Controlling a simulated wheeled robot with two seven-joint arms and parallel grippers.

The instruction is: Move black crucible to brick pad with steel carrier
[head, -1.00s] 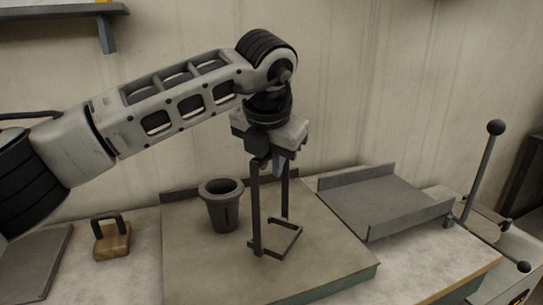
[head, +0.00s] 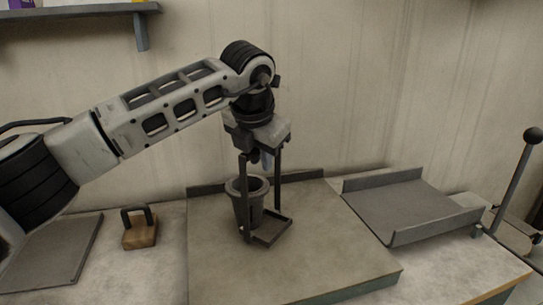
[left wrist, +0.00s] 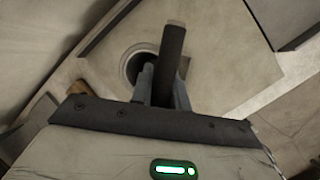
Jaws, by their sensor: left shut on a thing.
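The black crucible (head: 257,187) stands upright on a wide tan slab (head: 320,245), its open mouth up. My left gripper (head: 262,156) is shut on the top of the dark steel carrier (head: 278,190), which hangs upright below it. The carrier's near upright crosses in front of the crucible, and its square foot frame is low at the crucible's right side. I cannot tell whether the frame touches or surrounds the crucible. In the left wrist view, the carrier's top bar (left wrist: 170,60) partly covers the crucible's mouth (left wrist: 131,67). I cannot tell which surface is the brick pad. My right gripper is out of view.
A grey tray with raised edges (head: 410,207) is at right, beside a rod with a ball knob (head: 517,178). A wooden block with a black handle (head: 140,237) and a dark flat plate (head: 50,258) are at left. The slab's front right is clear.

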